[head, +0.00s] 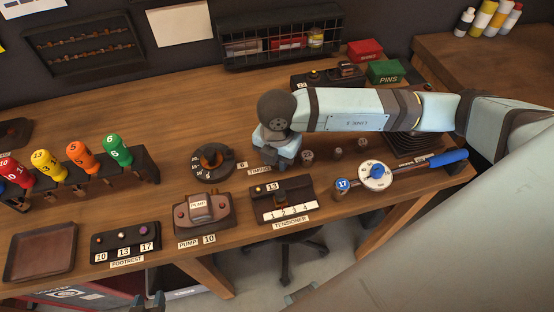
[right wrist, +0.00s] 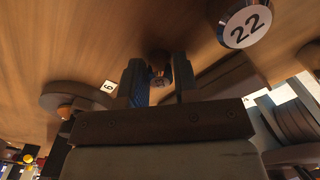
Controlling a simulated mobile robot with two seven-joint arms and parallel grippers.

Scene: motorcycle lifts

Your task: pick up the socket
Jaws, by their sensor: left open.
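My right gripper (head: 277,160) points down at the bench, left of a row of small metal sockets, the nearest one (head: 307,156) close beside it. In the right wrist view its two fingers (right wrist: 159,85) stand on either side of a dark numbered socket (right wrist: 158,72); its number is too small to read. I cannot tell whether the fingers touch it. Another socket, marked 22 (right wrist: 245,22), stands apart at the upper right there. In the head view the right gripper hides the socket between its fingers. Only the tips of my left gripper (head: 148,303) show at the bottom edge, open and below the bench front.
A round dial block (head: 214,163) stands left of the right gripper. The tensioner block (head: 282,198) and pump (head: 204,213) are in front. A torque wrench with a blue handle (head: 448,158) lies right. A tray (head: 42,250) and coloured-handled tools (head: 80,160) are left.

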